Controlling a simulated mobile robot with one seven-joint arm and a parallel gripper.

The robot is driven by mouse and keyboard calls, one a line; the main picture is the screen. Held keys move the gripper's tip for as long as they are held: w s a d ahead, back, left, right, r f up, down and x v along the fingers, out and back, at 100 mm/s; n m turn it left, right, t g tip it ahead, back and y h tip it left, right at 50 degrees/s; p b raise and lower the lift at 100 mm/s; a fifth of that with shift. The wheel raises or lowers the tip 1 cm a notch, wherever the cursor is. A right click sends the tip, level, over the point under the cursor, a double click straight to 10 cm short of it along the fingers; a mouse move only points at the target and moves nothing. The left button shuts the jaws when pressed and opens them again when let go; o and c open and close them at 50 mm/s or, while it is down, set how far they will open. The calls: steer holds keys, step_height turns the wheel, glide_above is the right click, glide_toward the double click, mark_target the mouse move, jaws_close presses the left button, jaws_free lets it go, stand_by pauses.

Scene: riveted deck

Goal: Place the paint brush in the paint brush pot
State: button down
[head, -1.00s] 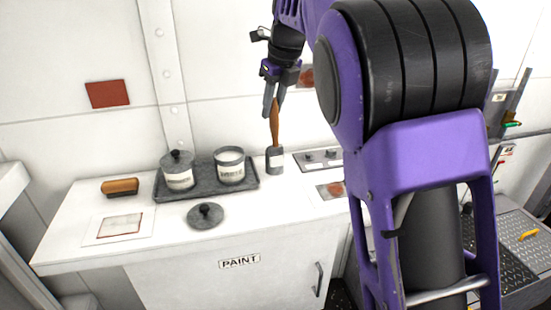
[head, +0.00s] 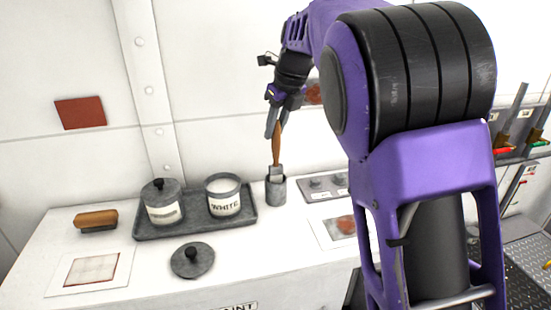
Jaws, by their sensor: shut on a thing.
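The paint brush (head: 277,148) has a brown wooden handle and a grey ferrule. It is nearly upright, handle up, in the head view. My gripper (head: 276,128) is shut on the upper part of its handle. The paint brush pot (head: 276,192) is a small grey cylinder on the white counter, directly below the gripper. The brush's lower end is at the pot's mouth and appears to be inside the rim. The bristles are hidden, and I cannot tell how deep they sit.
A dark tray (head: 150,231) left of the pot holds a lidded pot (head: 164,205) and an open pot marked WHITE (head: 224,196). A loose lid (head: 192,260) lies in front. A wood-backed brush (head: 96,220) lies far left. A grey panel with knobs (head: 322,187) is right of the pot.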

steer(key=b, duration=0.1)
glide_above(276, 165)
steer(key=w, duration=0.1)
steer(key=shift+a+f, duration=0.15)
steer(key=shift+f, duration=2.3)
steer(key=c, duration=0.7)
jaws_free()
steer(key=p+v, duration=0.2)
steer(key=v, duration=1)
